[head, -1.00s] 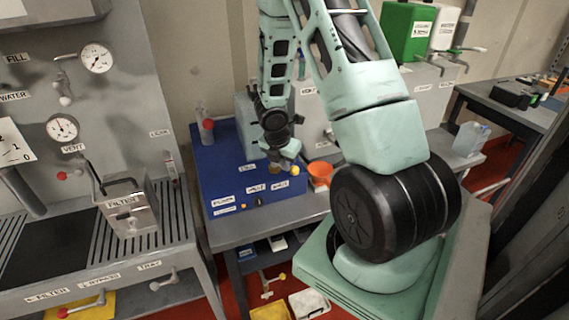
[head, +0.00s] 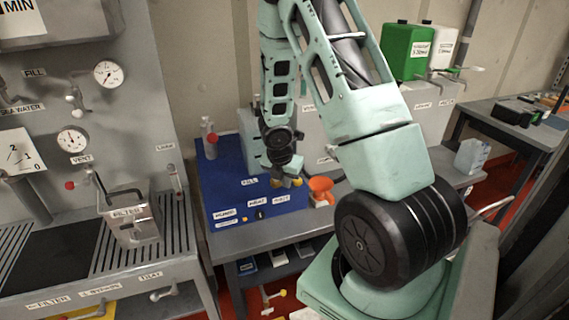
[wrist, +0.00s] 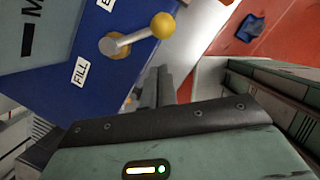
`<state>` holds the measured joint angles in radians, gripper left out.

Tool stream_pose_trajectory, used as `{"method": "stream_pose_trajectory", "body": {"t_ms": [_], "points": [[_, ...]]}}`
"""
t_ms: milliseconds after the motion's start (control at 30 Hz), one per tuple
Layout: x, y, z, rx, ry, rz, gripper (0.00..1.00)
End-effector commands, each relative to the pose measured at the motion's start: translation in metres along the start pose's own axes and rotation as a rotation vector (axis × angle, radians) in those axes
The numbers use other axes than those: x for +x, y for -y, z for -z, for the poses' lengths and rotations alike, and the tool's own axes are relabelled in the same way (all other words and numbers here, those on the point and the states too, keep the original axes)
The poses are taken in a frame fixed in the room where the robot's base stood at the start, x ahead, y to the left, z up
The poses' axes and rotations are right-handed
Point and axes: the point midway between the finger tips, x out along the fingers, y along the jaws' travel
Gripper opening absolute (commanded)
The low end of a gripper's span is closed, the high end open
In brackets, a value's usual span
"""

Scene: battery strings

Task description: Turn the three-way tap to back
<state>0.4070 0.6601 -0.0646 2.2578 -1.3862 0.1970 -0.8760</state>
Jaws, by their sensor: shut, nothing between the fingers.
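The three-way tap (wrist: 140,36) has a metal lever with a yellow ball knob and a brass-coloured base, set on a blue panel. In the wrist view its lever points up and right from the base. A label reading FILL sits near the base, and another label by it is cut off at the top edge. In the head view the tap (head: 297,182) is small and partly hidden by my gripper (head: 285,176). My gripper is shut and empty; in the wrist view its fingers (wrist: 160,86) are below the knob, apart from it in the picture.
The blue unit (head: 222,178) stands on a grey bench with an orange funnel (head: 320,186) to the right of the tap. A clear bottle with a red part (head: 209,138) stands at its back left. A filter box (head: 131,222) is on the left bench.

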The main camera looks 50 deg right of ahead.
Motion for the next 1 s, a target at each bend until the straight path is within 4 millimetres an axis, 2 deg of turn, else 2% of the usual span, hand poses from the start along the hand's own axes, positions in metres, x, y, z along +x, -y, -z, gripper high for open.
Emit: {"method": "stream_pose_trajectory", "body": {"t_ms": [33,600,767,1000], "points": [[-0.005,-0.005,0.003,-0.004,0.000,-0.001,0.00],[-0.092,-0.002,0.001,0.002,0.001,-0.004,0.00],[-0.102,-0.002,0.002,0.000,0.001,-0.003,0.00],[-0.102,-0.002,0.002,-0.001,0.000,-0.003,0.00]]}}
